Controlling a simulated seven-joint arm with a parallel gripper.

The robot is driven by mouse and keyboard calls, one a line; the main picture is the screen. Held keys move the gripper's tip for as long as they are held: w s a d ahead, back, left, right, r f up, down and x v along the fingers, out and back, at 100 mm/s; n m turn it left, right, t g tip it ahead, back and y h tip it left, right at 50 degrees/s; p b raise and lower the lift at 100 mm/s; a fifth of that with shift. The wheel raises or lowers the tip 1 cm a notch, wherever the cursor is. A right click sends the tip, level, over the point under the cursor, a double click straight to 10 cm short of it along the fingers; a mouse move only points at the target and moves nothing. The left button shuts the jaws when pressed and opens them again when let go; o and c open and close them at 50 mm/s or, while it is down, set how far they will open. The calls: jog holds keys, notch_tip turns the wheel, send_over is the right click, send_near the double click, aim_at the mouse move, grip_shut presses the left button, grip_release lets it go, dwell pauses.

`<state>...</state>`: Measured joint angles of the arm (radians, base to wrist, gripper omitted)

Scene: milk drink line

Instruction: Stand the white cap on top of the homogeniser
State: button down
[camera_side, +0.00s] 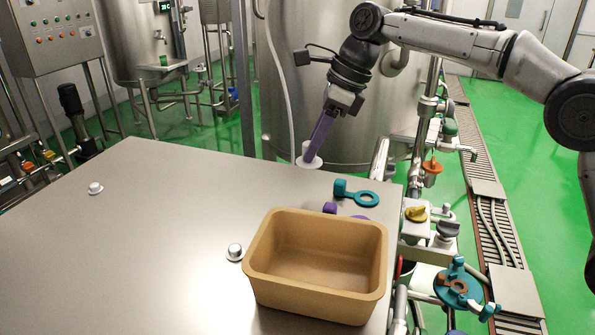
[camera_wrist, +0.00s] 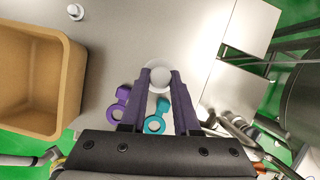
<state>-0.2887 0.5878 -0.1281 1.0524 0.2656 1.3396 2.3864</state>
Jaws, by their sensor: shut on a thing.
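The white cap, a round knob on a wide flat brim, shows in the side view (camera_side: 311,163) by the table's far edge. In the wrist view the cap (camera_wrist: 160,76) sits between my fingertips. My gripper (camera_side: 307,154), with purple fingers pointing down, is shut on the cap's knob; it also shows in the wrist view (camera_wrist: 160,79). The brim shows below and around the fingertips. I cannot tell if the brim touches the table or is just above it. I cannot tell which machine is the homogeniser.
A tan bin (camera_side: 254,262) stands empty near the table's right edge. Teal (camera_side: 366,198) and purple (camera_side: 330,208) ringed pieces lie behind it. Small metal-topped pieces sit beside the bin (camera_side: 235,251) and at left (camera_side: 95,187).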

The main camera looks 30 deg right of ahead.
jog(key=w+f, duration=0.1)
jog(key=w+a+f, duration=0.1)
jog(key=f, duration=0.1)
jog(key=shift+w+f, duration=0.2)
jog(key=shift+w, duration=0.15)
jog(key=shift+w+a+f, duration=0.1)
jog(key=shift+w+f, duration=0.05)
jog(key=shift+f, duration=0.85)
jog(key=shift+w+a+f, duration=0.1)
jog(key=shift+w+f, duration=0.05)
jog(key=shift+f, duration=0.8)
jog(key=shift+f, duration=0.2)
jog(key=c, duration=0.6)
grip_release()
jog(key=shift+c, duration=0.2)
jog(key=shift+r, duration=0.15)
jog(key=v, duration=1.2)
